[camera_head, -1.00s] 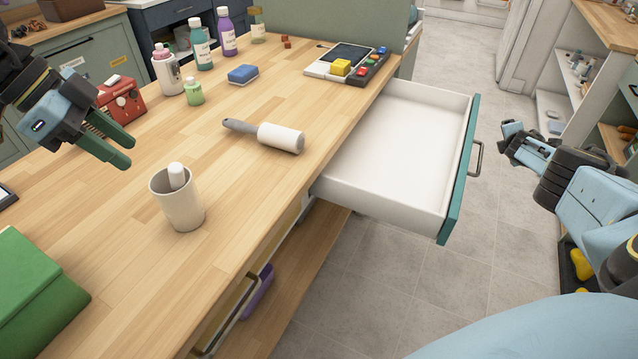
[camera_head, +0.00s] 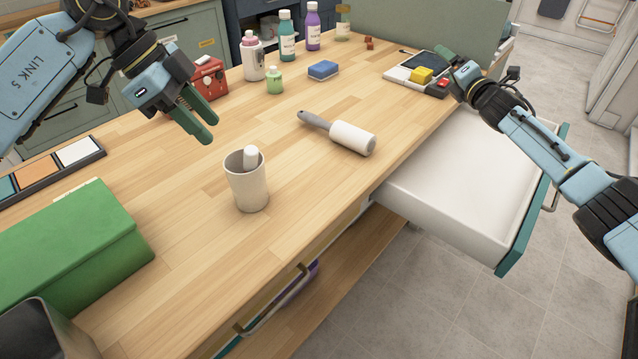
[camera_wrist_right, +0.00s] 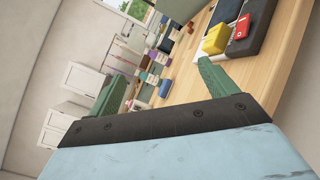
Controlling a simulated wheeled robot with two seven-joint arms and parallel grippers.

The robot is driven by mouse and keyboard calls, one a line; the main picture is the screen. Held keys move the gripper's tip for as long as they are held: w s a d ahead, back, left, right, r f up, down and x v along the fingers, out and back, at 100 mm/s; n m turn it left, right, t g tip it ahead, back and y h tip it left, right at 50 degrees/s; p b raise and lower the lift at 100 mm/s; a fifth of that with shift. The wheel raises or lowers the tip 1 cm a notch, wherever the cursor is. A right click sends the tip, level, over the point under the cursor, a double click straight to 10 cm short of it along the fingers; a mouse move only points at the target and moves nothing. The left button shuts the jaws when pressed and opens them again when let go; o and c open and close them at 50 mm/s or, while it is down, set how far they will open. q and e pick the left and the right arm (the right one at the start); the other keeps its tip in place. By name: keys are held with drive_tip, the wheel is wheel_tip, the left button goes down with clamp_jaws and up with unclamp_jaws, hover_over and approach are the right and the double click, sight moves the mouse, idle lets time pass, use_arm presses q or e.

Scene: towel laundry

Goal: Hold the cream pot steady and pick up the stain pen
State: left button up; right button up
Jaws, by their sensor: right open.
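The cream pot (camera_head: 248,191) stands upright on the wooden bench. The stain pen (camera_head: 250,157) stands inside it; only its white upper end shows above the rim. My left gripper (camera_head: 210,131) is above the bench, up and to the left of the pot in the head view. Its green fingers are apart with nothing between them, and it does not touch the pot. My right gripper (camera_head: 456,66) is open and empty near the far right bench edge, by the dark tray, far from the pot. It also shows in the right wrist view (camera_wrist_right: 162,72).
A lint roller (camera_head: 352,137) lies right of the pot. A green box (camera_head: 70,245) is at the left. Bottles (camera_head: 287,40) and a blue sponge (camera_head: 323,69) stand behind. A yellow block (camera_head: 421,75) is near my right gripper. The white drawer (camera_head: 450,190) is open.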

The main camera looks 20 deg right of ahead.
drive_tip(key=s+a+r+n+y, duration=0.15)
drive_tip(key=a+n+y, duration=0.65)
drive_tip(key=a, duration=1.3)
drive_tip(key=s+a+r+n+g+y, duration=0.1)
drive_tip(key=s+a+r+n+y, duration=0.1)
drive_tip(key=s+a+n+y, duration=0.5)
drive_tip(key=s+a+r+n+g, duration=0.15)
drive_tip(key=a+n, duration=0.25)
drive_tip(key=a, duration=0.6)
drive_tip(key=n+g+y, duration=0.2)
drive_tip(key=n+g, duration=0.3)
drive_tip(key=g, duration=0.4)
approach(241, 181)
drive_tip(key=w+d+f, duration=0.2)
drive_tip(key=w+d, duration=0.1)
drive_tip(key=shift+f, duration=0.3)
drive_tip(key=shift+a+f+g, duration=0.15)
drive_tip(key=shift+f+g, duration=0.1)
drive_tip(key=shift+g, duration=0.1)
drive_tip(key=x, duration=1.3)
